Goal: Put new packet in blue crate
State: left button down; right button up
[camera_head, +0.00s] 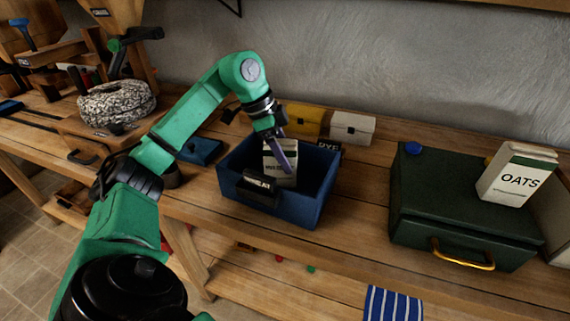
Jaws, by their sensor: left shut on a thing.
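The blue crate (314,203) stands on the wooden bench at the middle of the head view, with its open top facing up. A white packet (272,166) with dark print is inside the crate's outline, upright or nearly so; its label is partly hidden. My left gripper (285,160) comes down from above into the crate and is shut on this packet. Whether the packet touches the crate floor I cannot tell. My right gripper is not in view.
An OATS packet (512,175) stands on a dark green case (440,205) at the right. Yellow (305,122) and white (352,128) boxes stand behind the crate. A stone ring (116,102) is at the left. A striped cloth (393,303) hangs below.

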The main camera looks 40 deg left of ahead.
pick_arm(q)
jog(key=shift+f, duration=0.7)
jog(key=shift+a, duration=0.1)
jog(key=shift+f, duration=0.15)
jog(key=shift+c, duration=0.4)
grip_release()
